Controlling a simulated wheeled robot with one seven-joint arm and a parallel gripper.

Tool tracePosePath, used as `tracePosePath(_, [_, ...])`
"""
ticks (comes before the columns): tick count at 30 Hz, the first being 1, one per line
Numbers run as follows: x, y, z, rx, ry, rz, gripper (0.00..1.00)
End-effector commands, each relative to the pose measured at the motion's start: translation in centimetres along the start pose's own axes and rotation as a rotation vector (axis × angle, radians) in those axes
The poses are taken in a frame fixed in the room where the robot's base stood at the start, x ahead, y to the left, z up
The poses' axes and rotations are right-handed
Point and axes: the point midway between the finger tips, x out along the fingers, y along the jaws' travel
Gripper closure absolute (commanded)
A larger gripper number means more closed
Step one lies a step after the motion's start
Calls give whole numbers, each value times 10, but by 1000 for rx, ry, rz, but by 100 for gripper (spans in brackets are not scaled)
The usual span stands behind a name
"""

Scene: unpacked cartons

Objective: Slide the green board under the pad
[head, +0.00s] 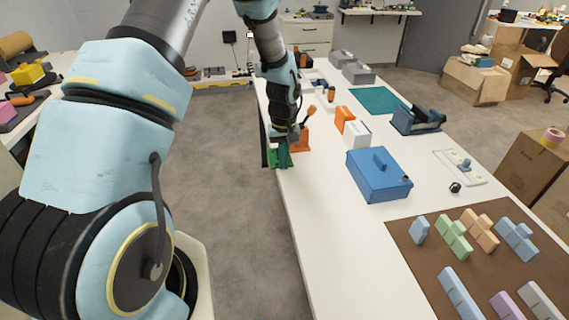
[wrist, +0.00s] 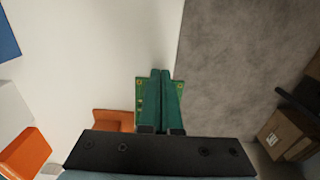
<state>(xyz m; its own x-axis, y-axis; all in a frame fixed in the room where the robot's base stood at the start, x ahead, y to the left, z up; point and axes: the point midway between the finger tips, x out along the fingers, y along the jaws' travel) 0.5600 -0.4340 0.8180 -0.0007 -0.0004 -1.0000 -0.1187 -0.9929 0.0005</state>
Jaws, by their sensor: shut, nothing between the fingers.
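A green board (wrist: 141,97) with small yellow marks lies at the long edge of the white table, its right side at or slightly past that edge. It also shows in the head view (head: 271,160), partly behind my gripper. My gripper (wrist: 160,72) points down over the board with its two dark green fingers shut together and nothing between them. I cannot tell whether the fingertips touch the board. A flat teal mat (head: 378,100), possibly the pad, lies farther back on the table. Nothing visible lies under it.
An orange stand (head: 301,142) is close beside my gripper. A blue box (head: 378,176), an orange-and-white block pair (head: 356,134) and a dark blue device (head: 417,120) stand to the right. A brown mat (head: 415,258) holds several coloured blocks. Open floor (head: 240,200) lies left of the table.

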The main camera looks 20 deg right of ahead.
Motion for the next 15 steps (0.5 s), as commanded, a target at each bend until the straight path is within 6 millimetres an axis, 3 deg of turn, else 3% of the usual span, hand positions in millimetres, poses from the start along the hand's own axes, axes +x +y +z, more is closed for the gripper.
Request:
tracePosePath(8, [-23, 0, 0, -2, 3, 2, 100])
tracePosePath(15, [-57, 0, -1, -2, 4, 2, 100])
